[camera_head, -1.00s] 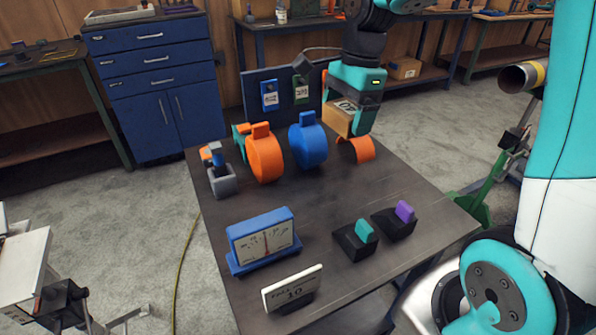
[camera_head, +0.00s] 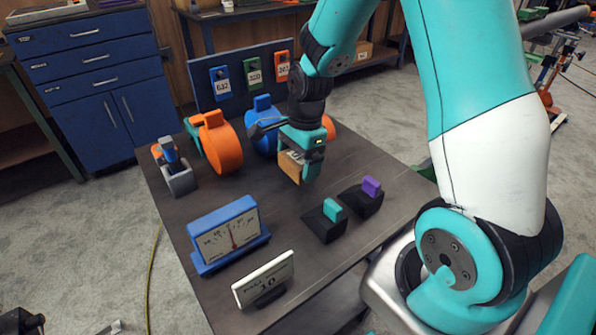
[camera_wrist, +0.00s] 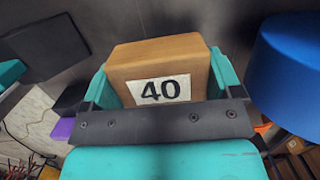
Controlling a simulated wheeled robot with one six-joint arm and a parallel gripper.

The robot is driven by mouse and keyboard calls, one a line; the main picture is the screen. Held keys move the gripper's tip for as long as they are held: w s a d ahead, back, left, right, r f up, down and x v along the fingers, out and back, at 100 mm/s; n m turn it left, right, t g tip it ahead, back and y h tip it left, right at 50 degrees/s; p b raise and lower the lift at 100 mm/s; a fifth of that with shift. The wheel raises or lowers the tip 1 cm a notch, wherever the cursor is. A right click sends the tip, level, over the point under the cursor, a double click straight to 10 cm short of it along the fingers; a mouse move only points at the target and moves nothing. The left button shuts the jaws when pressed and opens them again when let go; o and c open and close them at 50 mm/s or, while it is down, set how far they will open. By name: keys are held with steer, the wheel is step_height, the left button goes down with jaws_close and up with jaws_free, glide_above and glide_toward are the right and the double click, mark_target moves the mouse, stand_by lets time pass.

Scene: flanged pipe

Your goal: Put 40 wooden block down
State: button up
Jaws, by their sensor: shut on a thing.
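The wooden block (camera_wrist: 158,60) with a white "40" label sits between the teal jaws of my gripper (camera_wrist: 160,85) in the wrist view. In the head view my gripper (camera_head: 300,168) is shut on the block (camera_head: 289,165) over the middle of the dark table (camera_head: 250,215). The block seems to be a little above the table top; I cannot tell the exact gap. The gripper hides part of the block's right side.
An orange clamp (camera_head: 222,145) and a blue one (camera_head: 263,120) stand behind. Bare table lies left of the block.

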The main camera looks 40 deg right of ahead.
steer(key=shift+f, duration=1.45)
steer(key=shift+f, duration=0.2)
steer(key=o, duration=0.8)
steer(key=shift+r, duration=0.2)
